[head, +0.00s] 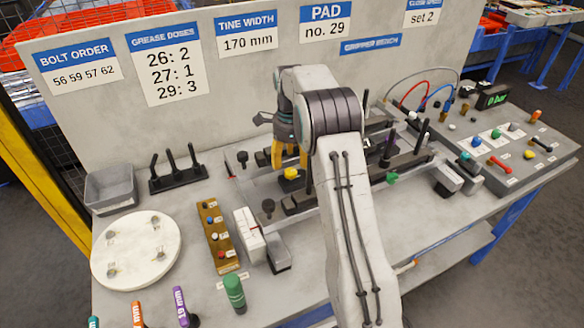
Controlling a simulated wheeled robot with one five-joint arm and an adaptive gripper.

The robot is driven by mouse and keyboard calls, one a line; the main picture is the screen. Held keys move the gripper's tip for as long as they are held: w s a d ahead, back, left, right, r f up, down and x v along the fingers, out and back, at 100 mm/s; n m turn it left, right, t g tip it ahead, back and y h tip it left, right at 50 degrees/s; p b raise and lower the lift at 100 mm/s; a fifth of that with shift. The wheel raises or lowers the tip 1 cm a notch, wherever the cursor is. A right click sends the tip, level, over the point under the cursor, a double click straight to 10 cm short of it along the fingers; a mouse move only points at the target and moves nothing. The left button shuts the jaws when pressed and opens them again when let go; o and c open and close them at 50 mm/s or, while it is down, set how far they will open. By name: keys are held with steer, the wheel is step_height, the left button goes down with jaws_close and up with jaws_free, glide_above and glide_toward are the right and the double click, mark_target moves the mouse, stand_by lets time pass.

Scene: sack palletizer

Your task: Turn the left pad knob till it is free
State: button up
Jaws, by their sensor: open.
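My gripper (290,157) points down over the left part of the gripper bench fixture, its yellow fingers open and apart. A small yellow knob-like piece (291,174) sits on a dark block just below the fingertips. I cannot tell whether the fingers touch it. Two black knobs stand at the fixture's left side, one at the back (242,157) and one in front (268,207). No label shows which one is the left pad knob. My arm hides the middle of the fixture.
A grey bin (110,188), a black peg rack (178,175), a round white plate (136,249) and a brown block with several colored buttons (216,237) lie to the left. A control panel (512,150) is at right. A sign wall (190,90) stands behind.

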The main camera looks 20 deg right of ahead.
mark_target(290, 171)
steer(key=shift+f+p, duration=0.3)
steer(key=shift+f, duration=2.1)
steer(key=shift+o, duration=0.2)
jaws_close()
